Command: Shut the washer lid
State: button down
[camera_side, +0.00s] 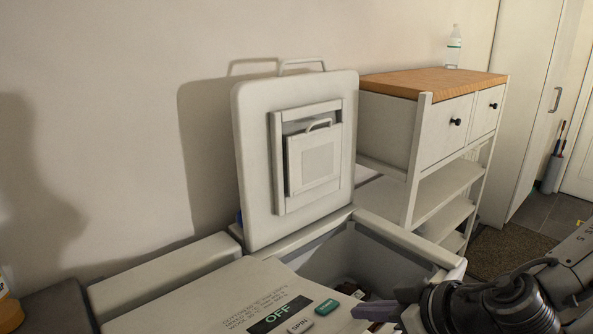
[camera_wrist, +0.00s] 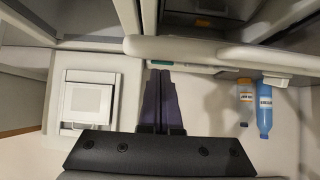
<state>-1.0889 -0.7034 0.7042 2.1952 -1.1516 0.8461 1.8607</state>
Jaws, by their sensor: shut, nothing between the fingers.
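The washer lid (camera_side: 252,160) is a pale panel standing upright near the wall in the side view, with a framed inset hatch and a wire handle on its top edge. In the wrist view the inset panel (camera_wrist: 88,100) shows at left. Below the lid, the washer's tub opening (camera_side: 350,265) is uncovered, with dark items inside. My gripper (camera_side: 358,313) is low at the right front of the opening, apart from the lid. In the wrist view its dark fingers (camera_wrist: 160,75) are together with nothing between them.
A control panel with an OFF display (camera_side: 279,314) is at the front. A white cabinet with a wooden top (camera_side: 430,82) stands right of the lid, carrying a clear bottle (camera_side: 454,50). An orange bottle (camera_side: 8,308) is at far left. A blue bottle (camera_wrist: 265,108) shows in the wrist view.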

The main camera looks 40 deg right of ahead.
jog(key=w+r, duration=2)
jog(key=r, duration=0.1)
jog(key=shift+w+r, duration=0.15)
jog(key=shift+r, duration=0.05)
jog(key=s+a+f+g, duration=0.4)
jog(key=s+a+g, duration=0.2)
jog(key=s, duration=0.4)
jog(key=s+a+f+g, duration=0.4)
jog(key=s+a+g, duration=0.2)
jog(key=s, duration=0.4)
jog(key=f, duration=0.4)
jog(key=s+f, duration=0.1)
jog(key=f, duration=0.4)
jog(key=s+f, duration=0.1)
jog(key=f, duration=0.3)
jog(key=shift+s+d+f, duration=0.15)
